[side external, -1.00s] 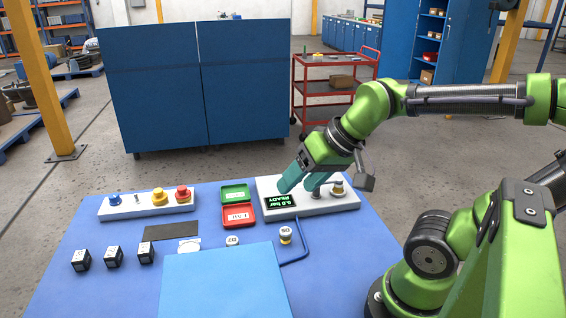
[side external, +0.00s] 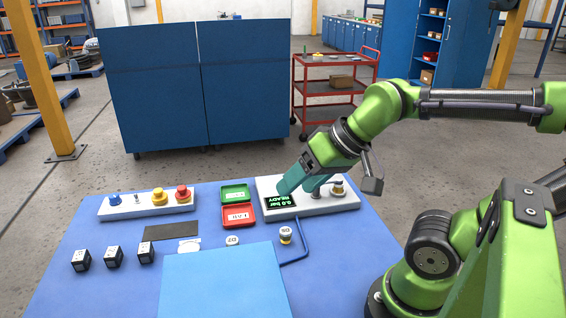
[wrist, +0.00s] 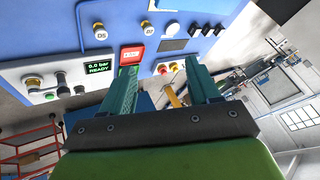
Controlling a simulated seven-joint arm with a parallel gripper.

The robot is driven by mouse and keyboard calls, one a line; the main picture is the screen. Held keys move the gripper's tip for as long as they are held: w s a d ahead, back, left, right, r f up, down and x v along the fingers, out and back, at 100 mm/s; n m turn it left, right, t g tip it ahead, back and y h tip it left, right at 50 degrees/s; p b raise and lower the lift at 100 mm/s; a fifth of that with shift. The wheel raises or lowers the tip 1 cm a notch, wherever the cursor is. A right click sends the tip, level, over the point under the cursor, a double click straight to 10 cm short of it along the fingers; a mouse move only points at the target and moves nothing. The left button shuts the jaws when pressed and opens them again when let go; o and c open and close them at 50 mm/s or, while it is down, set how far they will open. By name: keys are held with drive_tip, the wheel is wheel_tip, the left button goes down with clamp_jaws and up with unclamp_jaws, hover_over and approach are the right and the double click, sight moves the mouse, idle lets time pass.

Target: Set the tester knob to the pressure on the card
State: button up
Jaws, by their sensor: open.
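The tester (side external: 328,205) is a white box at the back right of the blue table. Its display (side external: 280,201) reads 0.0 bar, READY; the display also shows in the wrist view (wrist: 97,68). A grey knob (side external: 316,191), partly hidden by a finger, and a round fitting with a yellowish band (side external: 338,187) stand on its right part. My gripper (side external: 301,187) is open and empty above the tester; its two fingers frame the wrist view (wrist: 161,72).
Green (side external: 235,193) and red (side external: 238,216) trays sit left of the tester. A control box (side external: 147,207) with buttons stands at the back left. Black cubes (side external: 113,257) lie in front of it. A blue panel (side external: 222,285) covers the front middle. Round parts (side external: 285,236) stand near a blue tube.

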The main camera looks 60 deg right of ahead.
drive_tip(key=shift+c, duration=0.2)
drive_tip(key=w+d+f+n+g+h, duration=0.15)
drive_tip(key=w+d, duration=0.25)
drive_tip(key=d, duration=0.6)
drive_tip(key=w+d+f, duration=0.2)
drive_tip(key=w+d, duration=0.2)
drive_tip(key=d, duration=0.7)
drive_tip(key=w+d+f+g+h, duration=0.15)
drive_tip(key=w+d, duration=0.35)
drive_tip(key=d, duration=0.5)
drive_tip(key=x, duration=1.6)
drive_tip(key=shift+a+f, duration=0.15)
drive_tip(key=shift+f, duration=0.25)
